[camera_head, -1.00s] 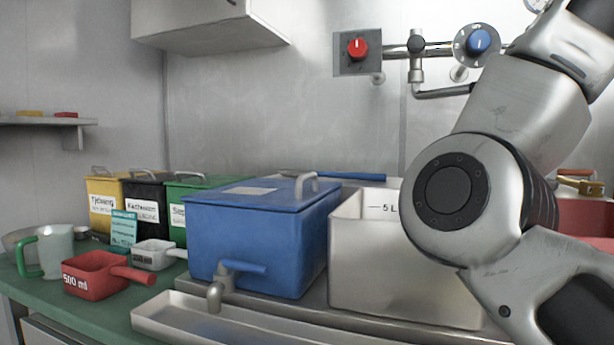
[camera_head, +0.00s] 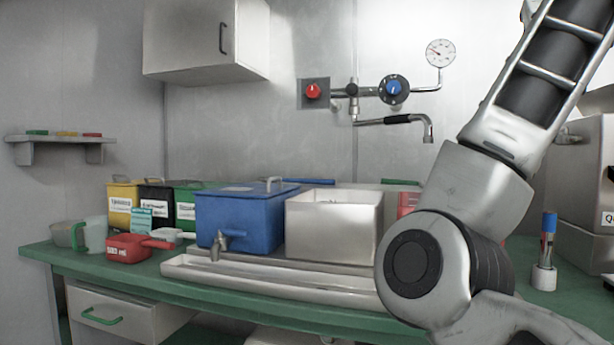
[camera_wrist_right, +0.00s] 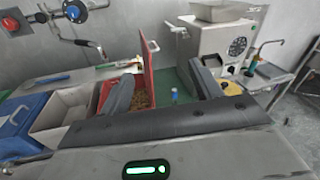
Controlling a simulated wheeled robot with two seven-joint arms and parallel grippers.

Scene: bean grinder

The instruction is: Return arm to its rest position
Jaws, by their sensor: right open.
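My right arm rises along the right side of the head view, bent at a large round joint in front of the counter; its gripper is outside that view. In the right wrist view my right gripper (camera_wrist_right: 162,90) is open, its two dark fingers wide apart with nothing held between them. Beyond the fingers are a red bin (camera_wrist_right: 148,66) with brown contents and a small blue-topped item (camera_wrist_right: 174,94) on the green counter. My left gripper is in neither view.
A blue lidded tank (camera_head: 238,217) and an open steel bin (camera_head: 330,228) stand behind a long steel tray (camera_head: 270,276). A red scoop (camera_head: 128,248) lies at left. A blue-handled tool stands in a white holder (camera_head: 544,277) at right. A steel machine (camera_wrist_right: 220,45) stands beyond.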

